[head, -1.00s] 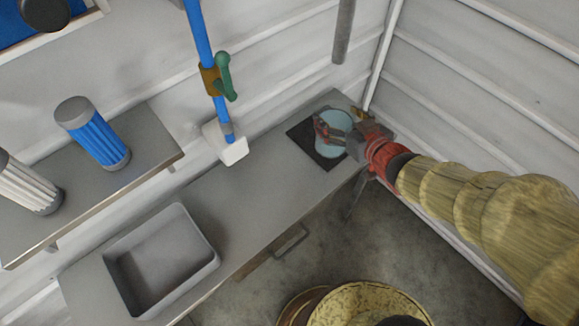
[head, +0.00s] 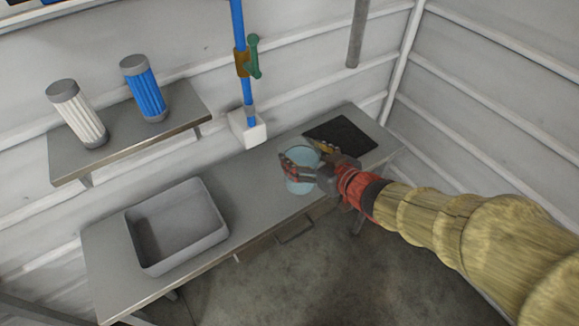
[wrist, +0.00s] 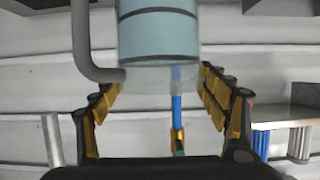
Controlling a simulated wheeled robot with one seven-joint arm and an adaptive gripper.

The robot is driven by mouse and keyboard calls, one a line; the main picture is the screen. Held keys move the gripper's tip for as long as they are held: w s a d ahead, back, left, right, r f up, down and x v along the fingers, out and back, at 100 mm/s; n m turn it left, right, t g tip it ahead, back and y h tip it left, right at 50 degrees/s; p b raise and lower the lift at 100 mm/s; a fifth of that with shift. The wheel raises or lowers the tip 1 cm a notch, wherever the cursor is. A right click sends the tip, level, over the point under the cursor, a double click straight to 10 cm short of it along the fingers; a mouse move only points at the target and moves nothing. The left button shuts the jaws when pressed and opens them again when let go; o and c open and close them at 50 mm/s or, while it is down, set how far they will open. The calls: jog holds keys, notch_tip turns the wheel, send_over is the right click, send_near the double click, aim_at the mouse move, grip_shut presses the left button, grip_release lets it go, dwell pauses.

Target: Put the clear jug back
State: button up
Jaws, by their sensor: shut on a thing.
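The clear jug (head: 298,183) holds something pale blue. In the head view it is left of the black mat (head: 343,135), over the front part of the grey bench. My gripper (head: 305,163) reaches in from the right and is shut on the jug. In the wrist view, which looks upside down, the jug (wrist: 158,35) fills the top middle, with dark bands and a grey handle at its left. My gripper's fingers (wrist: 160,98) lie on both sides of it. Whether the jug's base touches the bench is hard to tell. The black mat is bare.
The bench (head: 240,190) carries a grey open bin (head: 205,245) at left. A blue pipe (head: 238,25) with a green-handled valve (head: 254,57) enters a white block (head: 247,130) behind the bench. A shelf (head: 125,145) holds a white filter (head: 78,115) and a blue filter (head: 145,90).

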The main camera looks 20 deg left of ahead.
aim_at(296, 146)
jog(key=w+a+f, duration=0.1)
jog(key=w+a+b, duration=0.1)
jog(key=w, duration=0.1)
jog(key=w+a+f+b, duration=0.1)
jog(key=shift+w+f, duration=0.25)
jog(key=shift+f, duration=0.05)
jog(key=w+a+f+b, duration=0.3)
jog(key=w+f+b, duration=0.1)
jog(key=f, duration=0.5)
jog(key=shift+w+a+b, duration=0.15)
jog(key=shift+w+b, duration=0.15)
jog(key=shift+w, duration=0.15)
jog(key=shift+f, duration=0.1)
jog(key=o, duration=2.1)
jog(key=shift+s+f, duration=0.1)
jog(key=shift+f, duration=0.05)
jog(key=shift+c, duration=0.2)
jog(key=shift+o, duration=0.2)
